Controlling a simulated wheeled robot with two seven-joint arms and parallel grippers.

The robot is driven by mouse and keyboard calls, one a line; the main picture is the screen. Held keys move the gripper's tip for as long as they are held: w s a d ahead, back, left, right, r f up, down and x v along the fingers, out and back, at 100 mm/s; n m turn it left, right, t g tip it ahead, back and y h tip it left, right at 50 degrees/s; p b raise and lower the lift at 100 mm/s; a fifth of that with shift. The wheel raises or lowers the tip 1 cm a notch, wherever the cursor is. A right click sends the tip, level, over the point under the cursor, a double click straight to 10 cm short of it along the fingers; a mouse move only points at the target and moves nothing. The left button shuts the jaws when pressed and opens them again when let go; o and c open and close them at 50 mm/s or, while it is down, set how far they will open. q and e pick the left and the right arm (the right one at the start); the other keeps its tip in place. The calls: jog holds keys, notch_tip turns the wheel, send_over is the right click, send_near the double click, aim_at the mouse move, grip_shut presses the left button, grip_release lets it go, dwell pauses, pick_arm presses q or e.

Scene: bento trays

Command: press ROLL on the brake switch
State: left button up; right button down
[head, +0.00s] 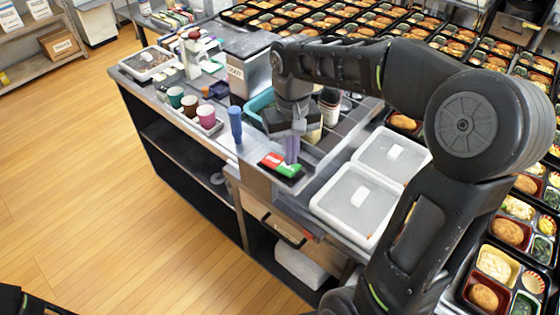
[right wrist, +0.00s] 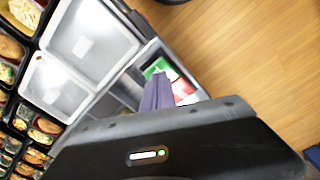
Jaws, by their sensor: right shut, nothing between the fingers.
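The brake switch (head: 270,162) is a small dark block on the counter near its front edge, with a red half and a green half. The white lettering on it is too small to read. In the right wrist view its green part (right wrist: 153,69) and red part (right wrist: 184,90) show just past the fingers. My right gripper (head: 291,158) points down with its fingers together and empty, tips over the green half. I cannot tell whether they touch it. The fingers (right wrist: 159,84) hide part of the switch in the right wrist view. My left gripper is not in view.
A blue upright cylinder (head: 235,124) and several coloured cups (head: 190,105) stand left of the switch. Two lidded white trays (head: 350,208) lie to the right. Bento trays (head: 500,262) fill the right side and back. The wooden floor (head: 90,190) at left is clear.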

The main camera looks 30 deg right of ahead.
jog(key=shift+f+b, duration=0.9)
jog(key=shift+f, duration=0.25)
dwell(0.8)
jog(key=shift+r+p, duration=2.8)
jog(key=shift+r, duration=0.8)
